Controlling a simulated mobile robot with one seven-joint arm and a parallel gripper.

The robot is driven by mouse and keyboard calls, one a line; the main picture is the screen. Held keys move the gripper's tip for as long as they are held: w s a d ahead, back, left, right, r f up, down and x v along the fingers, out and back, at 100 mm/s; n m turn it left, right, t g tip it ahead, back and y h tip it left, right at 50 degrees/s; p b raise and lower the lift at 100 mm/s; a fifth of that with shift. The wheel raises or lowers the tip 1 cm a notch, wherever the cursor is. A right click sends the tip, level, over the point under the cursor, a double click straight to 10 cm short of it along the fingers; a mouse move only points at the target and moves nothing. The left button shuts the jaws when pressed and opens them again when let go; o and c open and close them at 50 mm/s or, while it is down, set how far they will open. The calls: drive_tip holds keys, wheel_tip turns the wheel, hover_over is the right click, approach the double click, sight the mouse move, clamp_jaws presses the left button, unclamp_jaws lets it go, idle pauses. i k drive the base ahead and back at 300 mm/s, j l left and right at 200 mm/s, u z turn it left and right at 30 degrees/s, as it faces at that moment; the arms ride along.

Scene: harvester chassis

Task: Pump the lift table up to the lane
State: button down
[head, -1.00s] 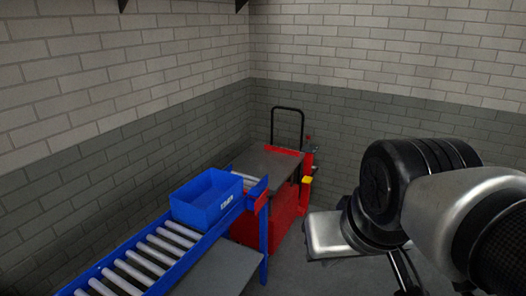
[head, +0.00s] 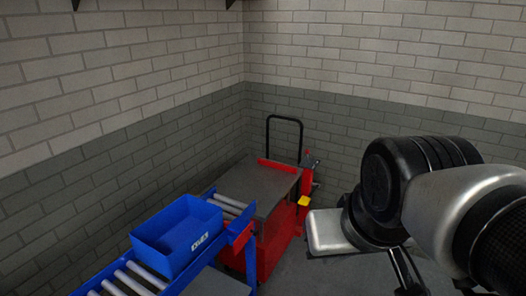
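The lift table (head: 262,190) stands in the corner beyond the lane. It has a dark flat top, a red body and a black push handle (head: 284,118) at its far side. A yellow pedal-like part (head: 303,201) shows at its right side. The lane (head: 112,285) is a blue roller conveyor whose far end meets or nearly meets the table's near left edge. Their exact height difference is hard to tell. My arm fills the right side. Thin dark parts at its lower end (head: 404,272) may be my gripper, cut off by the frame edge, apart from the table.
A blue bin (head: 178,235) sits on the lane's rollers near its far end. A red piece (head: 240,232) is at the lane's end. Brick walls (head: 160,130) close in the back and left. Grey floor (head: 300,272) is open between the table and my arm.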

sight(304, 201)
drive_tip(key=i+l+u, duration=0.1)
drive_tip(key=i+l, duration=0.9)
drive_tip(key=i, duration=0.3)
drive_tip(key=i+l, duration=1.15)
drive_tip(key=i+j+u, duration=0.05)
drive_tip(key=i, duration=0.05)
